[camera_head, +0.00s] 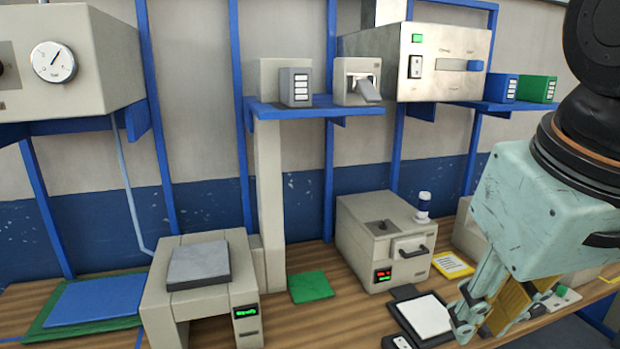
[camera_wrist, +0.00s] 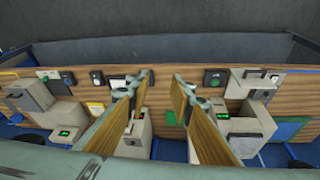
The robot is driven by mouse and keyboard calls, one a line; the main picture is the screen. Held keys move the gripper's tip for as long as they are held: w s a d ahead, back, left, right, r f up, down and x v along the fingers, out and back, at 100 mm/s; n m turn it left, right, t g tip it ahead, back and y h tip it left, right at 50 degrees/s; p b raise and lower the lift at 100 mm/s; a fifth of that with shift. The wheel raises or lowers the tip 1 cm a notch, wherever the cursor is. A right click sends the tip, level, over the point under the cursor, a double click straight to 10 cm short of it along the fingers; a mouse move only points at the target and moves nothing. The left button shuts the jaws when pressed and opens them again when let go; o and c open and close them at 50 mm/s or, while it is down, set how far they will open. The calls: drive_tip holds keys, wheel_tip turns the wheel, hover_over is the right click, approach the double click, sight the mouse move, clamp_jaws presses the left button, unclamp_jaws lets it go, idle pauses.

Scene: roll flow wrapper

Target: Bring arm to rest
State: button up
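My gripper (camera_head: 500,306) hangs at the lower right in the head view, in front of and above the wooden bench, at the end of a pale teal wrist. Its two fingers with yellowish pads also show in the wrist view (camera_wrist: 162,84), spread apart with a clear gap between their tips. Nothing is held between them. Through the gap the bench and its machines show further off.
The wooden bench (camera_head: 340,325) carries a beige machine with red and green digits (camera_head: 385,240), a beige stand with a grey plate (camera_head: 198,264), a green pad (camera_head: 310,287) and a blue mat (camera_head: 97,299). A blue shelf (camera_head: 300,110) and large instruments are above.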

drive_tip(key=s+f+m+b, duration=0.1)
drive_tip(key=s+f, duration=0.3)
drive_tip(key=s, duration=0.1)
drive_tip(key=shift+s+a+f+b, duration=0.2)
drive_tip(key=shift+s+a+b, duration=0.05)
drive_tip(key=shift+s+b, duration=0.15)
idle(1.6)
